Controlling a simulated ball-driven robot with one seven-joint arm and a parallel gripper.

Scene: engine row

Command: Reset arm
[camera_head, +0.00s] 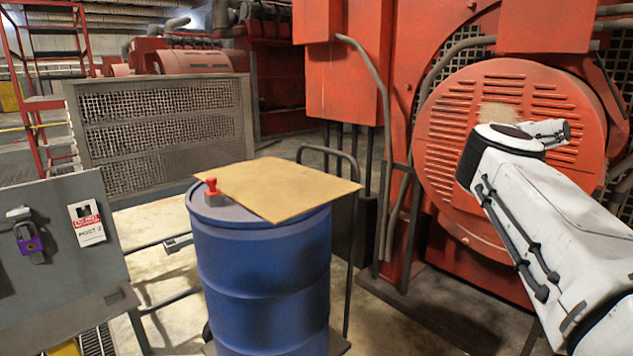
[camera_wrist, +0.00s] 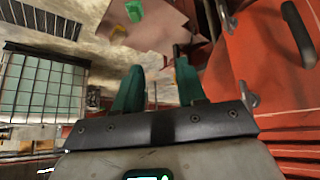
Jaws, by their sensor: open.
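My arm (camera_head: 545,205) is raised at the right in the head view, in front of the red engine. My gripper (camera_wrist: 155,85) shows in the wrist view with its two dark green fingers apart and nothing between them. In the head view the gripper's fingers cannot be made out. The arm is clear of the blue drum (camera_head: 262,275) and of the tan board (camera_head: 280,187) lying on its top.
A small red-handled object (camera_head: 213,192) stands on the drum beside the board. A grey panel (camera_head: 55,260) at the left carries a purple padlock (camera_head: 30,242) and a tag (camera_head: 87,222). The red engine (camera_head: 510,150) fills the right side. A mesh guard (camera_head: 160,125) stands behind.

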